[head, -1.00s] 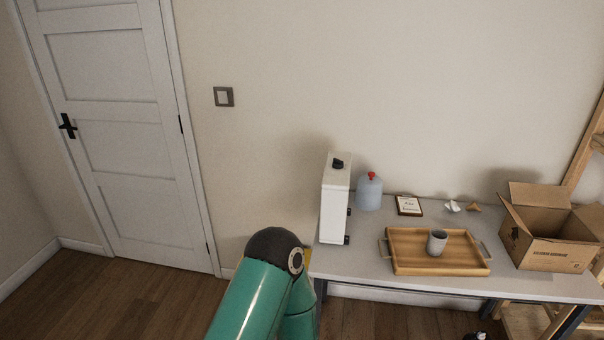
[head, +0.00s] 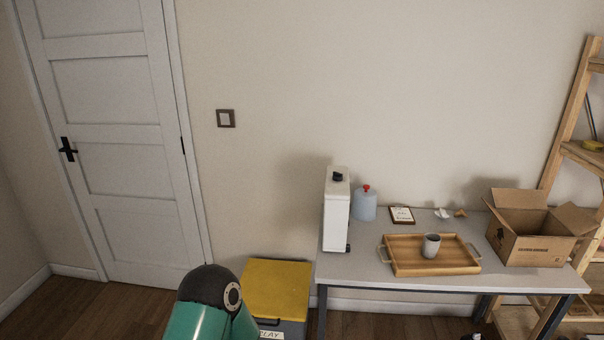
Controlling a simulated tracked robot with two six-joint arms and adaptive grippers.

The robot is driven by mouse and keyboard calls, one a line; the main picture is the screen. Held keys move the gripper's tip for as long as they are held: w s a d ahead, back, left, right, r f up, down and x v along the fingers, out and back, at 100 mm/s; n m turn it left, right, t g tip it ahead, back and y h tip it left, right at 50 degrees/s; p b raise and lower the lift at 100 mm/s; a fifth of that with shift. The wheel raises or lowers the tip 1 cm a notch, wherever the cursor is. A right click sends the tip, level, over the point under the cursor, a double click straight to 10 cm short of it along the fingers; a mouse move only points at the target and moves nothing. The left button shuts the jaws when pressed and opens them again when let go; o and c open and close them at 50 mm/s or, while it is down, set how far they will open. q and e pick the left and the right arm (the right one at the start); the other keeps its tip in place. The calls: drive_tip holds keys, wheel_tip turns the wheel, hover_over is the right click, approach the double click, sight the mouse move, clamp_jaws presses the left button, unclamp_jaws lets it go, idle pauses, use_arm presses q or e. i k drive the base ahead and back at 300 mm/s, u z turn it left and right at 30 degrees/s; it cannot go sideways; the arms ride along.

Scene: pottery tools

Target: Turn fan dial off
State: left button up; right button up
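A tall, narrow white box-shaped unit (head: 336,215) stands upright at the left end of the grey table (head: 350,270). A black dial (head: 337,177) sits on its top; I take this unit to be the fan, seen edge-on, and cannot read the dial's setting. A green arm link of mine with a black joint shows at the bottom, left of the table. Neither gripper shows in the head view.
A blue jug with a red cap (head: 364,204), a clipboard (head: 402,215), a wooden tray (head: 470,268) holding a grey cup (head: 431,246), and an open cardboard box (head: 530,247) are on the table. A yellow-lidded bin (head: 275,287) stands left of it. Wooden shelves (head: 568,150) stand right.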

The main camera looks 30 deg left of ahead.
sight(337, 176)
drive_tip(key=u, duration=0.45)
drive_tip(key=i, duration=0.25)
drive_tip(key=u, duration=0.8)
drive_tip(key=i, duration=0.8)
drive_tip(key=z, duration=0.2)
drive_tip(key=k, duration=0.9)
drive_tip(key=u, duration=0.15)
drive_tip(key=i, duration=0.9)
drive_tip(key=z, duration=0.05)
